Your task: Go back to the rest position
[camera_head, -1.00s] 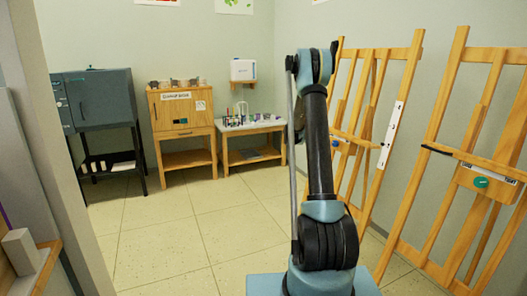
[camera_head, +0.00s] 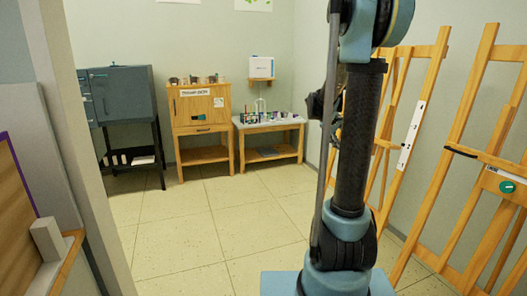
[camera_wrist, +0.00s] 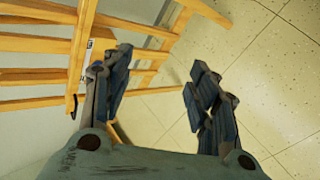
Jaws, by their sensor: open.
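In the wrist view my gripper (camera_wrist: 155,88) is open, with its two dark jointed fingers apart and nothing between them. Behind the fingers are wooden easel bars on the left and tiled floor on the right. In the head view my arm stands upright right of the middle, in front of the easels. A dark part juts from behind its left side, and I cannot make out the fingers there.
Two wooden easels (camera_head: 485,105) lean along the right wall. At the back stand a dark cabinet (camera_head: 120,95), a wooden cabinet (camera_head: 200,110) and a low table (camera_head: 270,125) with small items. A wall edge and ledge (camera_head: 65,262) are at the left. The tiled floor (camera_head: 215,215) between is clear.

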